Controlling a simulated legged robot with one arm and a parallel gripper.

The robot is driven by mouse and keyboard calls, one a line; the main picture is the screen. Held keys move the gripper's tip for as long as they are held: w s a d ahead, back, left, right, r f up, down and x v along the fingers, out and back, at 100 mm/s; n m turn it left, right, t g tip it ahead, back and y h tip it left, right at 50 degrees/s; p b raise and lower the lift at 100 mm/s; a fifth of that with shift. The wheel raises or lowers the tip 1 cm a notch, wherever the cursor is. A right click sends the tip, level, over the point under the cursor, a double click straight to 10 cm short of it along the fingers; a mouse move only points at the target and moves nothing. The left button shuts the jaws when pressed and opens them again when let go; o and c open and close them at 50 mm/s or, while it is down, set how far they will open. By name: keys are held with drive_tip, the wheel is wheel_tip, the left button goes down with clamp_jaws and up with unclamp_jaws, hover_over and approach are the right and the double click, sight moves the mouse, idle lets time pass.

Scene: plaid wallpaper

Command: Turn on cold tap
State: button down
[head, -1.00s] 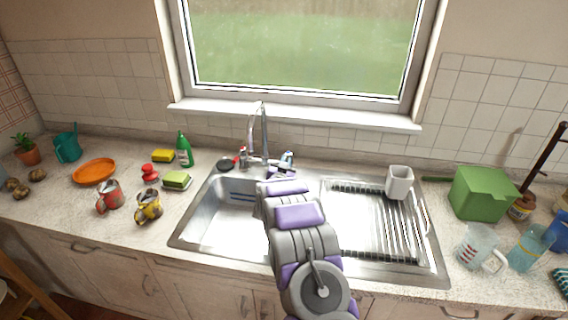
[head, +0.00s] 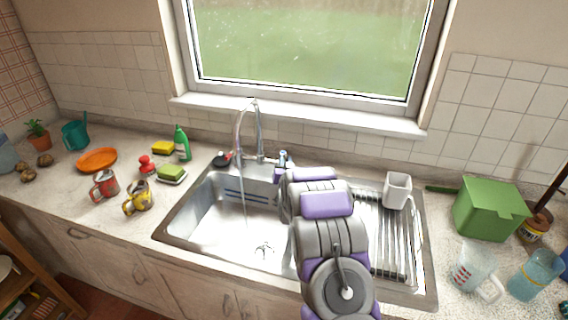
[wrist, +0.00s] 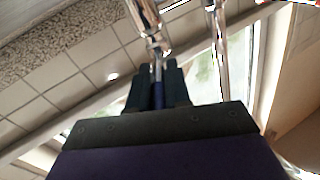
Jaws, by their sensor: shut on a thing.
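The chrome faucet (head: 260,130) stands behind the sink, its spout arching left over the basin. A thin pale streak (head: 243,190) under the spout looks like running water. The blue-marked cold tap (head: 283,157) is at the faucet's right; a red mark (head: 229,155) is at its left. My gripper (head: 284,168) is at the cold tap, its fingers mostly hidden by my arm in the head view. In the wrist view my gripper (wrist: 157,80) has its dark fingers close together, shut on the cold tap's metal handle (wrist: 157,56).
The sink basin (head: 205,215) is empty. A green bottle (head: 182,143), sponges and mugs are on the left counter. A green box (head: 488,208) and jugs are on the right. The window sill (head: 320,118) runs behind.

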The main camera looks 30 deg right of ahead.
drive_tip(key=shift+d+f, duration=0.1)
drive_tip(key=shift+f, duration=0.05)
drive_tip(key=c, duration=1.1)
unclamp_jaws()
drive_tip(key=shift+s, duration=0.1)
drive_tip(key=shift+s, duration=0.15)
drive_tip(key=p+v, duration=0.2)
drive_tip(key=v, duration=0.9)
drive_tip(key=shift+s+a, duration=0.25)
drive_tip(key=shift+s, duration=0.05)
